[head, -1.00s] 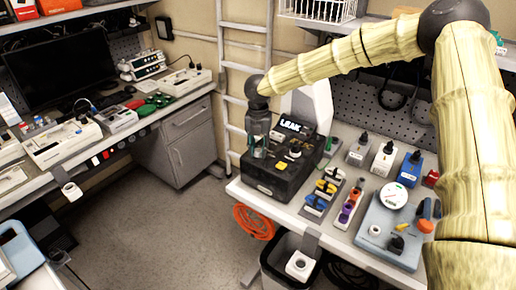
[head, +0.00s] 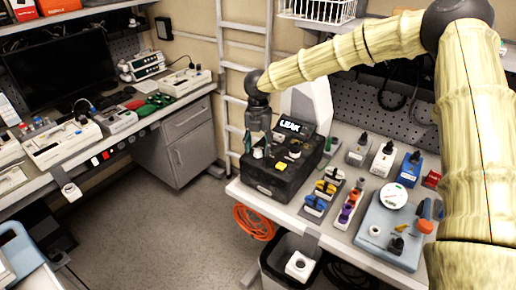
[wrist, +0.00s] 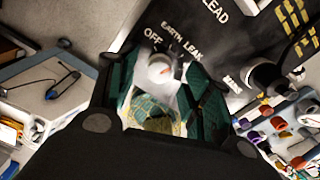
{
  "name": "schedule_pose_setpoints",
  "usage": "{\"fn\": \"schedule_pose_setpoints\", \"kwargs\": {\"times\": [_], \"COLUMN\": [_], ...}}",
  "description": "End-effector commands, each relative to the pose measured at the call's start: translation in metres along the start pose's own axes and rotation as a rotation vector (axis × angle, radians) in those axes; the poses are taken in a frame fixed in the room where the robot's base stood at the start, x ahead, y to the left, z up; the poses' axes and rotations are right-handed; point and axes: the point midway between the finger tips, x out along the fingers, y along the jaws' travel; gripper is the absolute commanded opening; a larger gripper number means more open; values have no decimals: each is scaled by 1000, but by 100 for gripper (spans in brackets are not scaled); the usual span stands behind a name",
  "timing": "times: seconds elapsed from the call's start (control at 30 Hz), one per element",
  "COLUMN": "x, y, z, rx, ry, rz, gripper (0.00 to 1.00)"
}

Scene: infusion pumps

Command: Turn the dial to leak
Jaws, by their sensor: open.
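The black test box (head: 265,182) stands at the left end of the right-hand bench, with a lit display (head: 290,127) that appears to read "LEAK". A white dial (head: 258,153) sits on its top, below my gripper (head: 258,143). In the wrist view the dial (wrist: 160,69) has a small red mark and lies between and beyond my open fingers, near the labels "OFF" and "EARTH LEAK". Which label the mark points to is unclear. My gripper (wrist: 162,88) is open and holds nothing. A second knob (head: 294,150) is to the right.
Coloured connectors (head: 328,186) stand just right of the box. A blue-grey device (head: 385,235) and several small boxes are further right. A ladder (head: 240,85) leans behind the box. Orange cable (head: 253,222) hangs below the bench edge.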

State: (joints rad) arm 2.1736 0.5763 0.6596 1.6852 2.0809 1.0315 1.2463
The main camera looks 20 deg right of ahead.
Motion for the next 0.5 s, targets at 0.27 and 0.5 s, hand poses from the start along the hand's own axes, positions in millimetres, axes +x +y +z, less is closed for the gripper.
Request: {"fn": "schedule_pose_setpoints", "kwargs": {"times": [0.27,0.5], "x": [-51,-88], "y": [0,-1], "z": [0,1], "rx": [1,1], "ry": [-2,-2], "rz": [3,1], "gripper": [50,50]}}
